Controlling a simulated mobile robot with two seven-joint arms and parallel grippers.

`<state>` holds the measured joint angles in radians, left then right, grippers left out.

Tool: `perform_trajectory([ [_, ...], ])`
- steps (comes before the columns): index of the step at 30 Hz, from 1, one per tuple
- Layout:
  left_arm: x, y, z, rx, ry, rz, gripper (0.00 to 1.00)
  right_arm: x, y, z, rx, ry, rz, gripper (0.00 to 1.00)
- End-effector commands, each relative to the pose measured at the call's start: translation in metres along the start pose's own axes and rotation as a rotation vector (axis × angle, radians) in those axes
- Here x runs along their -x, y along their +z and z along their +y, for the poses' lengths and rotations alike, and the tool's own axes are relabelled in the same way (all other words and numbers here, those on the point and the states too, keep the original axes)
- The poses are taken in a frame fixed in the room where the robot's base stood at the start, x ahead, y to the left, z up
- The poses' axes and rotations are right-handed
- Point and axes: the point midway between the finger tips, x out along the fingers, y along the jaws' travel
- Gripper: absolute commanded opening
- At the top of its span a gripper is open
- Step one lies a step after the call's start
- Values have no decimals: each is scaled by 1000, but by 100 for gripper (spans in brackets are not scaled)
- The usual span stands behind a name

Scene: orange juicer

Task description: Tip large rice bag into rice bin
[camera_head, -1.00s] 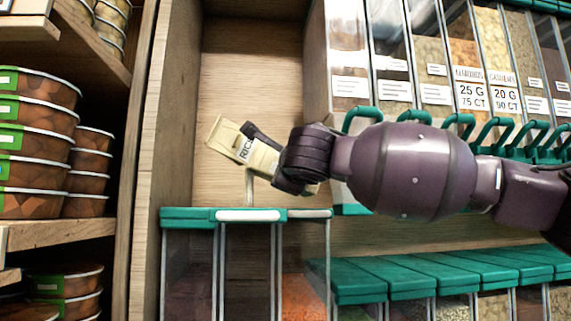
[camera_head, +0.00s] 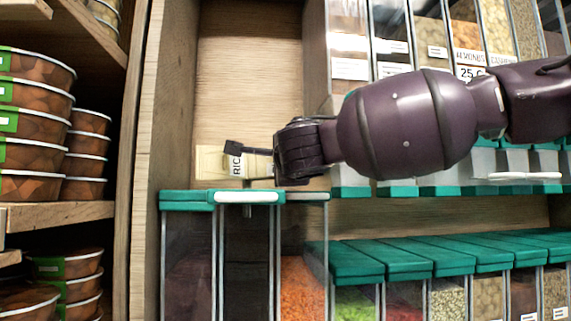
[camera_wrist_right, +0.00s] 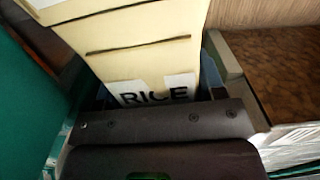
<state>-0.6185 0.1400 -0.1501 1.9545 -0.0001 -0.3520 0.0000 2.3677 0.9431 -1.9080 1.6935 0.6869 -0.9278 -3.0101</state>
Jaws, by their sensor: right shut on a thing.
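The cream rice bag (camera_head: 211,163) with a "RICE" label is held sideways just above the green-topped bins at the back of the wooden bay. My right gripper (camera_head: 240,152) comes in from the right and is shut on it. In the right wrist view the bag (camera_wrist_right: 140,55) fills the upper middle, its label close to the gripper. The bag's mouth is hidden. Below it stands a clear bin (camera_head: 248,255) with a dark inside and a white handle (camera_head: 248,197). I cannot tell which bin is the rice bin. My left gripper is out of view.
A bin of orange grains (camera_head: 302,285) stands to the right, beside a row of green-lidded bins (camera_head: 430,262). Tall dispensers (camera_head: 395,60) hang behind my right arm. A wooden upright (camera_head: 150,130) and shelves of stacked tubs (camera_head: 35,130) bound the left.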

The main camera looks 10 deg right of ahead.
Motion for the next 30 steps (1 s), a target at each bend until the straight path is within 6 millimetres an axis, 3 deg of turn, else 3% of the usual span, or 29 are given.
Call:
perform_trajectory([
  [15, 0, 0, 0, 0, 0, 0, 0, 0, 7, -12, 191, -2, 0, 25],
  [30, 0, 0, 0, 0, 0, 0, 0, 0, 6, -14, 220, -1, 2, 25],
])
